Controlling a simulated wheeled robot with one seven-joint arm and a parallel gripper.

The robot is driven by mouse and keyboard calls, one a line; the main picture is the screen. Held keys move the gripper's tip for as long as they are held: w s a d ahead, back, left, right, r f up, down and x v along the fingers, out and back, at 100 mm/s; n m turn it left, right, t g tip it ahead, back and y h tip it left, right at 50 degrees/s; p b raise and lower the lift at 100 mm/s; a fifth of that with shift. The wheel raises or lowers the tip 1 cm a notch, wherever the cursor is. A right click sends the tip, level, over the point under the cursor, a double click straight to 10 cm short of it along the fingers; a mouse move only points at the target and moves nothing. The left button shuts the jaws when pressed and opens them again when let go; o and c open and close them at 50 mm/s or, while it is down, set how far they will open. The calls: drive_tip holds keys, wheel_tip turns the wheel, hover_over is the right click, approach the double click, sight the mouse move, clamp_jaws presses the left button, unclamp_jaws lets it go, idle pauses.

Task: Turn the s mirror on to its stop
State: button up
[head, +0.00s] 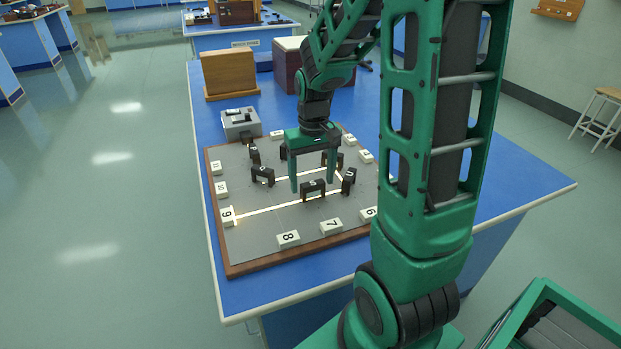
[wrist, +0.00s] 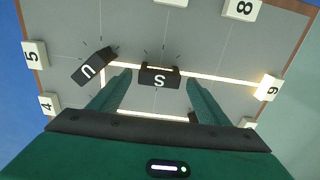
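The s mirror (wrist: 160,80) is a small black block with a white S, standing upright on the grey board (wrist: 215,40). It also shows in the head view (head: 313,188). My gripper (wrist: 157,76) points down with its green fingers open, one on each side of the s mirror. There is a gap on either side in the wrist view. My gripper shows in the head view too (head: 312,185). I cannot tell how low the fingertips are against the mirror. A bright beam runs along the board close by the s mirror toward the 9 block (wrist: 268,87).
The black U mirror (wrist: 94,67) stands angled, just left of the left finger. Other black mirrors, such as one at the left (head: 263,174), stand on the board. White numbered blocks, including 8 (head: 288,239), line its edges. A grey box (head: 241,122) sits behind.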

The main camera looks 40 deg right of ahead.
sight(312, 183)
wheel_tip(312, 183, up, 11)
drive_tip(key=shift+f, duration=0.15)
idle(0.5)
idle(0.4)
drive_tip(key=s+f+m, duration=0.2)
drive_tip(key=s+m, duration=0.1)
drive_tip(key=s, duration=1.8)
drive_tip(key=shift+a+f, duration=0.2)
drive_tip(key=shift+f, duration=0.05)
